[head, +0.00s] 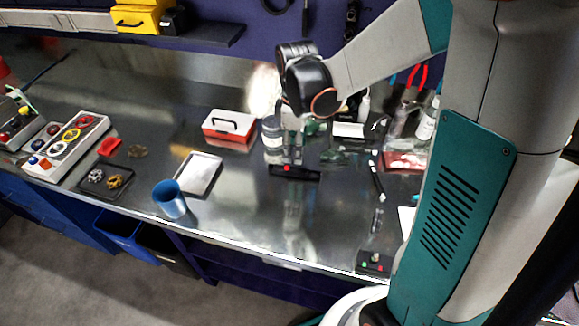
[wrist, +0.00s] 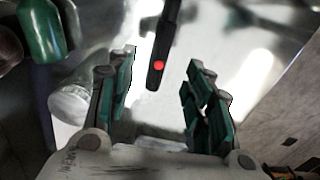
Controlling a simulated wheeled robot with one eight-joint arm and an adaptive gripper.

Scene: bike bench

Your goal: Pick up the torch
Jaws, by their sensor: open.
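The torch (head: 295,172) is a slim black rod with a red button, lying on the metal bench. In the wrist view the torch (wrist: 159,62) points down the picture, its near end between the lines of my two fingers but ahead of the tips. My gripper (wrist: 163,72) is open, with green-padded fingers on either side and nothing held. In the head view my gripper (head: 292,150) hangs over the torch from the dark wrist joint. Its fingertips are hard to make out there.
A clear jar (wrist: 70,104) stands close to my left finger in the wrist view. In the head view a red and white box (head: 229,128), a white tray (head: 199,174) and a blue cup (head: 169,199) stand to the left. The bench in front of the torch is mostly clear.

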